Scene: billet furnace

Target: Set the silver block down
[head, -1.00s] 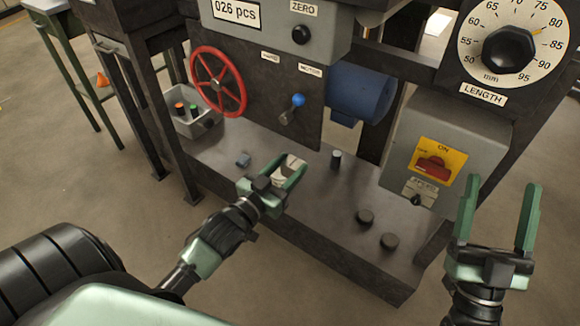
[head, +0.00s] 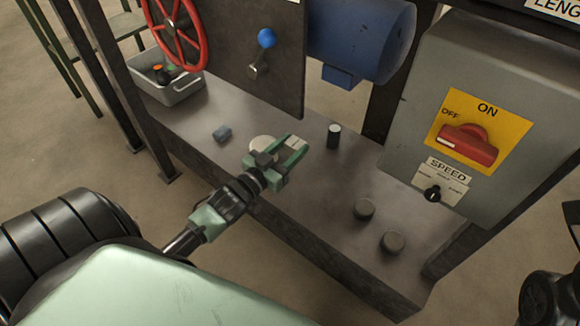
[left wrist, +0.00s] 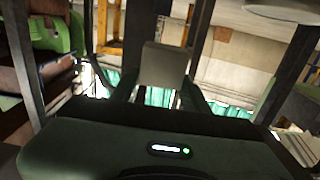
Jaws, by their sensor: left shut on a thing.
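My left gripper (head: 298,147) is shut on the small silver block (head: 293,145), held between its green fingers over the machine's dark base plate (head: 300,195). In the left wrist view the block (left wrist: 163,66) shows as a plain grey box between the two dark fingers. I cannot tell whether the block touches anything below. A pale round disc (head: 262,142) lies just behind the gripper, partly hidden by it.
A grey bin (head: 180,88) stands at the back left. A control box (head: 470,90) with a red switch bounds the right.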

